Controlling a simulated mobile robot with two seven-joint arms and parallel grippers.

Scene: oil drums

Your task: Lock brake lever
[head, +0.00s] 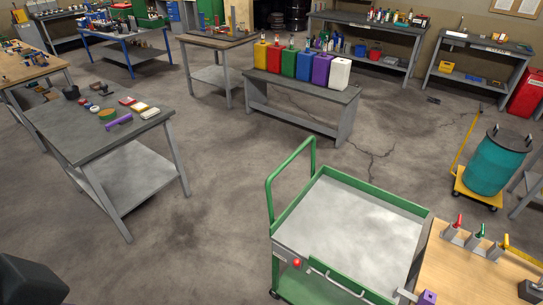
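No part is clearly marked as the brake lever. A red knob (297,263) stands on the near rim of a green cart (398,202), beside a pale curved handle (337,283). Small red (458,220), green (480,231) and yellow (506,241) levers or handles stand on grey blocks on a wooden bench (455,268) at the right. Whether any of these is locked, I cannot tell. A large dark shape at the lower left looks like part of my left arm.
A teal drum (488,162) stands on a yellow dolly (477,189) at the right. A grey table (88,130) with small items is at the left. Several coloured canisters (289,64) line a bench (318,103). Open floor (215,180) lies between the left table and the cart.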

